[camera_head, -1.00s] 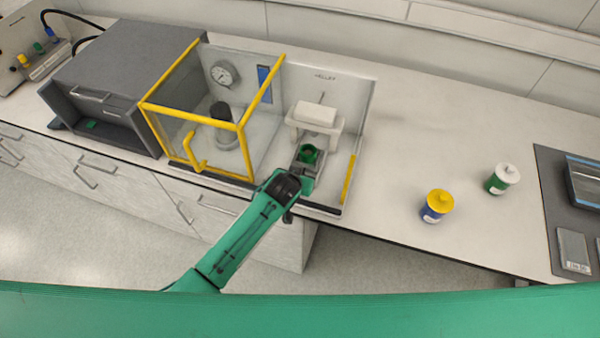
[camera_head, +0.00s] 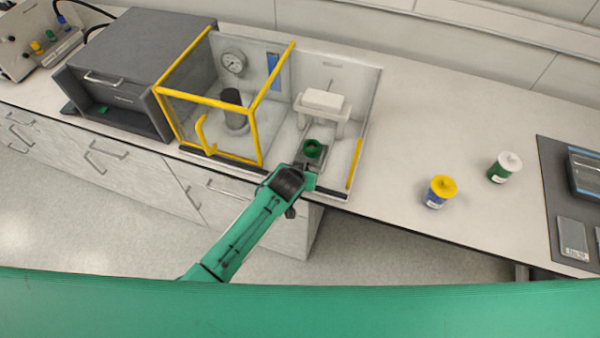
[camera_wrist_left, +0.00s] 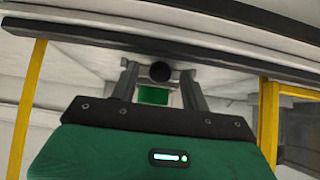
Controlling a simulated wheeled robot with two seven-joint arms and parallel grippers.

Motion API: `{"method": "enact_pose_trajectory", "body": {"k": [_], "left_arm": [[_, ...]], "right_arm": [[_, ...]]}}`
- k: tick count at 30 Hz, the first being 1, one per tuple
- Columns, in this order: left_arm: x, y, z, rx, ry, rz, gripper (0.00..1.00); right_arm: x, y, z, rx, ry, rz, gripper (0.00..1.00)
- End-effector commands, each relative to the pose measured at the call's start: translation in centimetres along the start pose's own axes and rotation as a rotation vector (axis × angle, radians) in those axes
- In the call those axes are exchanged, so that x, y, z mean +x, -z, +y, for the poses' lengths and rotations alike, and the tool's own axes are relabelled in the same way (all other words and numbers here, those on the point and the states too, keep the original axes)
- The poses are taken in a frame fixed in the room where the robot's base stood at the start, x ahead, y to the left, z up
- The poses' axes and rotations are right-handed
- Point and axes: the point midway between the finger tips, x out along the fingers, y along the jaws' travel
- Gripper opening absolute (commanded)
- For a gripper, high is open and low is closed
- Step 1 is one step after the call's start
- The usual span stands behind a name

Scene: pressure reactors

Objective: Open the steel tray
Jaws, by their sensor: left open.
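A small grey metal tray (camera_head: 322,160) lies low in front of the white stand, with a green round cup (camera_head: 312,149) on it. My left gripper (camera_head: 308,168) is at the tray's front, close to the cup; its fingers are largely hidden from the head. In the left wrist view, the open fingers (camera_wrist_left: 158,92) reach forward, with a green piece and a dark round knob (camera_wrist_left: 160,72) showing between or just beyond them. I cannot tell whether the fingers touch the tray. My right gripper is out of view.
A yellow-framed clear enclosure (camera_head: 210,102) stands just left of the stand (camera_head: 322,112). A dark grey cabinet (camera_head: 130,60) is farther left. Yellow-lidded (camera_head: 440,192) and white-lidded (camera_head: 504,168) jars stand on the right, with open bench between them and the stand.

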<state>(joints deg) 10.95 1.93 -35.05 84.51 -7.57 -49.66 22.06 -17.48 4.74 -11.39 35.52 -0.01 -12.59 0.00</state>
Motion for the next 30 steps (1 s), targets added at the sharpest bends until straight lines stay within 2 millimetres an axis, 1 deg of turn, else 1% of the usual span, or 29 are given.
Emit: {"method": "enact_pose_trajectory", "body": {"k": [2, 5, 8, 15, 24, 27, 30], "left_arm": [[-0.4, -0.1, 0.0, 0.0, 0.0, -0.001, 0.47], [-1.3, -0.1, 0.0, 0.0, -0.001, 0.001, 0.47], [-2.6, -0.2, 0.0, -0.001, -0.001, 0.001, 0.47], [-6.5, -0.2, 0.0, -0.001, -0.001, 0.002, 0.47], [-11.3, -0.2, 0.0, -0.001, -0.001, 0.002, 0.47], [-12.4, -0.1, 0.0, 0.0, -0.001, 0.001, 0.47], [-13.2, -0.1, 0.0, 0.0, -0.001, 0.001, 0.47]], "right_arm": [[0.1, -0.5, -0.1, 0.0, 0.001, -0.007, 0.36], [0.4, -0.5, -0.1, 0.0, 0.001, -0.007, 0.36], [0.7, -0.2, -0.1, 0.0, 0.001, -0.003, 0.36], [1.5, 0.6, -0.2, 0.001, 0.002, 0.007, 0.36], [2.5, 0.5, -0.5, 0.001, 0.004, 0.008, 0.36], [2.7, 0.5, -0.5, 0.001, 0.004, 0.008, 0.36], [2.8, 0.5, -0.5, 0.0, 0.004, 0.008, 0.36]]}}
